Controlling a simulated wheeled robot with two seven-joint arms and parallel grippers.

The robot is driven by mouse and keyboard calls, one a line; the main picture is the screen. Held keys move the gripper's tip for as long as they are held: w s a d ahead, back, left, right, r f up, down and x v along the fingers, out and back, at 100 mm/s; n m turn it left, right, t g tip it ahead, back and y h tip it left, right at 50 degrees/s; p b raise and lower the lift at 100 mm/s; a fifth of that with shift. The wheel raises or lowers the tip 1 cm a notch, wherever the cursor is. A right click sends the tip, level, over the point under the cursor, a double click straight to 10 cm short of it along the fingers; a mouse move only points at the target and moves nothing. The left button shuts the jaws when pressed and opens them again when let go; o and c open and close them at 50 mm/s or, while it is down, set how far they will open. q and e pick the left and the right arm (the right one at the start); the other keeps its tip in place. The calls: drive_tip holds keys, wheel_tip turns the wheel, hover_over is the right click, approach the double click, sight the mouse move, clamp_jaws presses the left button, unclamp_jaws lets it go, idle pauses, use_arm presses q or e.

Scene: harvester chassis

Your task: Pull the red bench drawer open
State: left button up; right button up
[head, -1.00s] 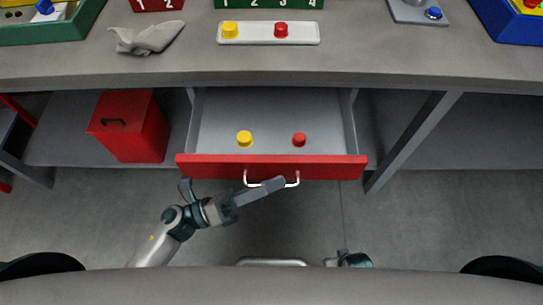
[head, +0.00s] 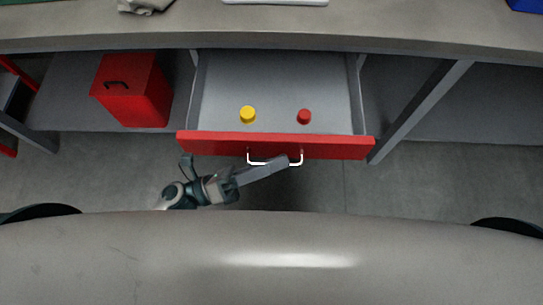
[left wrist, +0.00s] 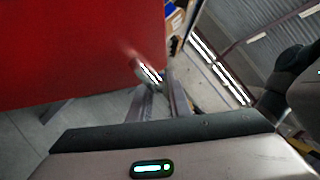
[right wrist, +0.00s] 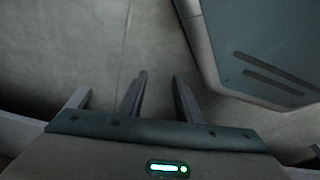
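The red bench drawer (head: 330,146) is open under the workbench, its grey inside showing. A yellow knob-like piece (head: 247,114) and a red one (head: 304,116) are in it. The drawer's pale U-shaped handle (head: 298,160) is on the front. My left gripper (head: 278,165) is at the handle and its fingers cover part of the bar. In the left wrist view its fingers (left wrist: 161,92) are close together around the handle (left wrist: 149,73), beside the red front. My right gripper (right wrist: 160,85) is open and empty over the floor, outside the head view.
The grey workbench top (head: 420,30) lies above the drawer. A red box (head: 135,92) with a dark handle stands on the lower shelf to the left. A slanted grey bench leg (head: 420,110) is right of the drawer. Floor shows in front of the drawer front.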

idle(0.3)
